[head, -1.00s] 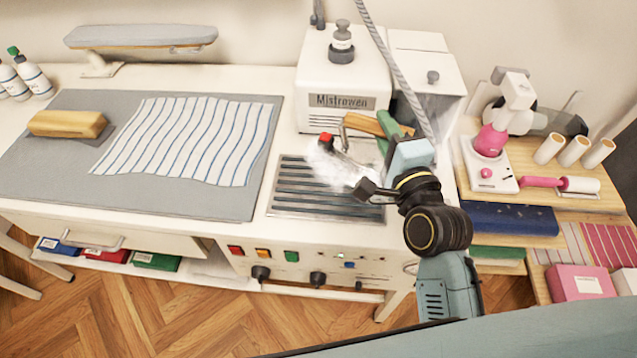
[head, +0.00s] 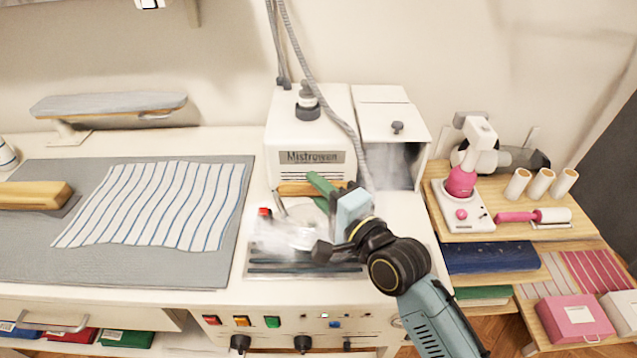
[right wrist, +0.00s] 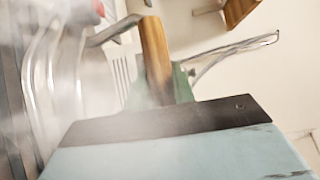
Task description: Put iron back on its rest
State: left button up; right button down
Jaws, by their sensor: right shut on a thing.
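The iron has a wooden handle (head: 297,188) and a red knob (head: 264,211). My right gripper (head: 325,188) is shut on the handle. The handle (right wrist: 154,50) also shows in the right wrist view, with a green part beside it. White steam hides most of the iron's body. The rest is the slatted metal plate (head: 300,268) on the white worktop, and the iron is over or just behind it. I cannot tell whether they touch. My left gripper is out of view.
A white steam machine (head: 308,125) with a grey hose stands behind the plate. A striped cloth (head: 150,205) lies on a grey mat (head: 110,262) at left. A wooden shelf with a pink and white device (head: 462,190) is at right.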

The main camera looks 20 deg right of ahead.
aim_at(319, 217)
jog(key=shift+f+b, duration=0.5)
jog(key=shift+f, duration=1)
jog(key=shift+f, duration=0.15)
jog(key=c, duration=1.2)
grip_release()
jog(key=shift+f, duration=0.35)
jog(key=shift+o, duration=0.2)
jog(key=shift+r, duration=0.15)
jog(key=v, duration=1.2)
